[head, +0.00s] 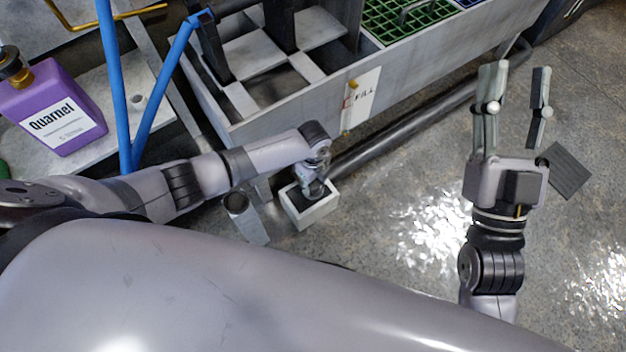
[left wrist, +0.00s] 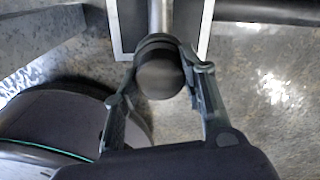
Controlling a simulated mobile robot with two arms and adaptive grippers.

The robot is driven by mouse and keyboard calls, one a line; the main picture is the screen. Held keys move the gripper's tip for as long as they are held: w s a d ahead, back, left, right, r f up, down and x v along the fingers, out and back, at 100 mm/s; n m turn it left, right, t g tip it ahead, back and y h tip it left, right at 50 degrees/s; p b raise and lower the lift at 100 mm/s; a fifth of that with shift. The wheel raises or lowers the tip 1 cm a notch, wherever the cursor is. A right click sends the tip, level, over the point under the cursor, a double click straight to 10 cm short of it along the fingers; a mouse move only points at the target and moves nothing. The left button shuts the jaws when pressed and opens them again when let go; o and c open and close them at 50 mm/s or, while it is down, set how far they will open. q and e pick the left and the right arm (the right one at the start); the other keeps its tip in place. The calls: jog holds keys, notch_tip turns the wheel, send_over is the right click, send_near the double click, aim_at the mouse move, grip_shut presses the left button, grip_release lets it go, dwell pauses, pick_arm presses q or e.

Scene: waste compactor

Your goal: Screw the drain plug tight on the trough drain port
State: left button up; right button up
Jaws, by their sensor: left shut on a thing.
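The grey metal trough (head: 290,115) runs across the upper middle of the head view. My left gripper (head: 316,187) is low beside its front end, seen from above. In the left wrist view my left gripper (left wrist: 160,80) is shut on a dark round plug (left wrist: 160,77), one finger on each side. A light metal pipe (left wrist: 160,16), apparently the drain port, lines up behind the plug. I cannot tell how far the plug is threaded on. My right gripper (head: 514,105) is open and empty above the floor at the right.
A white-rimmed box (head: 308,212) with a dark inside stands on the floor below my left gripper. A grey cylinder (head: 246,219) is left of it. A long dark pipe (head: 410,130) runs along the trough. A purple jug (head: 52,108) stands far left. Open floor lies right.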

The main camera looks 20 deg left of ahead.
pick_arm(q)
jog(key=m, duration=0.3)
jog(key=shift+m, duration=0.5)
pick_arm(e)
jog(key=shift+s+f, duration=0.1)
jog(key=shift+f, duration=0.05)
pick_arm(q)
jog(key=shift+m, duration=0.3)
jog(key=shift+m, duration=1)
jog(key=m, duration=0.3)
jog(key=shift+b, duration=0.35)
pick_arm(e)
jog(key=shift+s+d+r+t+y, duration=0.1)
jog(key=shift+s+r+t+y, duration=0.3)
jog(key=shift+s+r+t, duration=0.5)
jog(key=shift+r, duration=0.2)
